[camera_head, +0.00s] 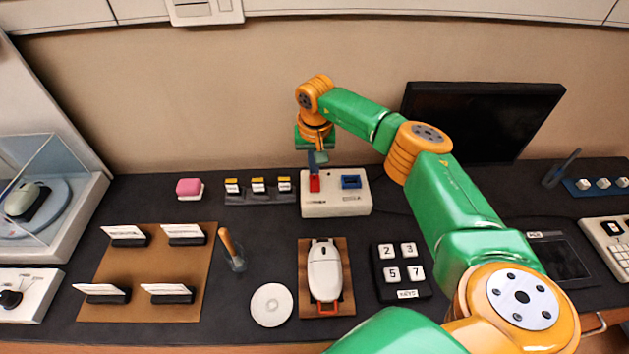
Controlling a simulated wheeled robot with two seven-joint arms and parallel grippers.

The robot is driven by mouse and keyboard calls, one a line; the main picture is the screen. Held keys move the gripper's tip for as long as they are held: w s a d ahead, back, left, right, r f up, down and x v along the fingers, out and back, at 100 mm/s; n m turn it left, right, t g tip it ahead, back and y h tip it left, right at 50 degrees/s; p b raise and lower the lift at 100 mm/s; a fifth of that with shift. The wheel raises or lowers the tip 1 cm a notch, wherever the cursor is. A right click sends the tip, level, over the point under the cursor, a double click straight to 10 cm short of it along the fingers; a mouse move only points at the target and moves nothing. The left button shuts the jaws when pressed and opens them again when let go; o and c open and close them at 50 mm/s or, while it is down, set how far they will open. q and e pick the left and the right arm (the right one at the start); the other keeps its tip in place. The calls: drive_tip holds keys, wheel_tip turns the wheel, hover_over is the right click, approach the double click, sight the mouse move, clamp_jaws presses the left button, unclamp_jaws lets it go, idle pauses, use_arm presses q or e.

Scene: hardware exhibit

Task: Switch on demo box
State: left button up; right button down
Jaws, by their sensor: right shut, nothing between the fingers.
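The demo box (336,207) is a white box at the back middle of the dark table. It has a red switch (314,184) on its left and a blue part (351,181) on its right. My right gripper (317,166) points down from above, just over the red switch. It is shut and empty. Its tips are at or very near the switch; I cannot tell whether they touch it. My left gripper is not in the view.
A mouse (324,270) on a brown board, a number key block (401,270) and a white disc (271,304) lie in front. Left are a pink block (189,187), a switch row (259,193) and a card board (146,268). A black monitor (484,118) stands behind right.

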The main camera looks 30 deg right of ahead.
sight(315, 178)
drive_tip(key=shift+f+b, duration=0.7)
drive_tip(key=shift+f, duration=0.2)
idle(0.5)
wheel_tip(315, 178, up, 7)
drive_tip(key=p, duration=0.6)
idle(0.3)
